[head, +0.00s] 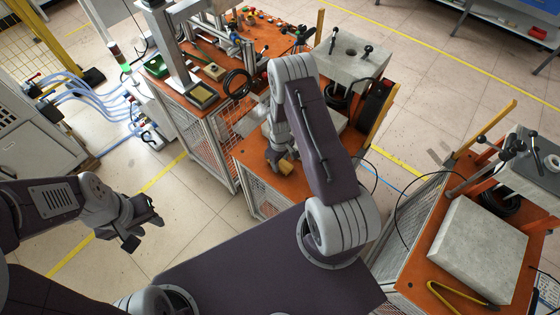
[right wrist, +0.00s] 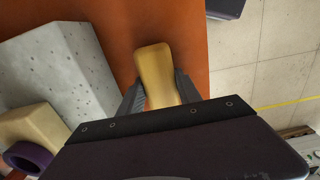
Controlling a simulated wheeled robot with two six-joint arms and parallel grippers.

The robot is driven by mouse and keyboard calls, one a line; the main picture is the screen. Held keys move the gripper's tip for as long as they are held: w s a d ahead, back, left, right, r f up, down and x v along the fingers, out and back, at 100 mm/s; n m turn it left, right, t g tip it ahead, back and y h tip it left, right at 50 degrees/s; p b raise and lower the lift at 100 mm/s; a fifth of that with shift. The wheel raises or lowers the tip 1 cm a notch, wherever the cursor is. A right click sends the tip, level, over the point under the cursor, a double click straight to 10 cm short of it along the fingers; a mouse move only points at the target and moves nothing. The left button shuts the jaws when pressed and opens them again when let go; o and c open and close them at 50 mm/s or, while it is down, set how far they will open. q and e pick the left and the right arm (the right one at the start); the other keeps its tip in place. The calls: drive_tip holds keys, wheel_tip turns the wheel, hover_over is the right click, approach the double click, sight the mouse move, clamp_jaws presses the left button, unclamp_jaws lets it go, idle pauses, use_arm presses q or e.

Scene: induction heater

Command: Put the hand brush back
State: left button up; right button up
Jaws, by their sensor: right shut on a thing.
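The hand brush shows as a yellow wooden piece (right wrist: 157,75) between the fingers of my right gripper (right wrist: 158,95) in the right wrist view. My right gripper is shut on it, above or at the orange tabletop. In the head view a small part of the brush (head: 287,167) shows below my right gripper (head: 279,157), over the middle orange table (head: 262,190). Its bristles are hidden, and I cannot tell whether it touches the table. My left gripper (head: 143,222) hangs over the floor at the left, fingers apart and empty.
A grey speckled block (right wrist: 55,75) is left of the brush in the wrist view, with a tan block (right wrist: 32,130) near it. The workbench (head: 205,100) with tools stands behind. At right, another orange table holds a grey slab (head: 478,248) and yellow tongs (head: 455,295).

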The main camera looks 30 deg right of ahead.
drive_tip(key=shift+f, duration=0.1)
drive_tip(key=o, duration=1.3)
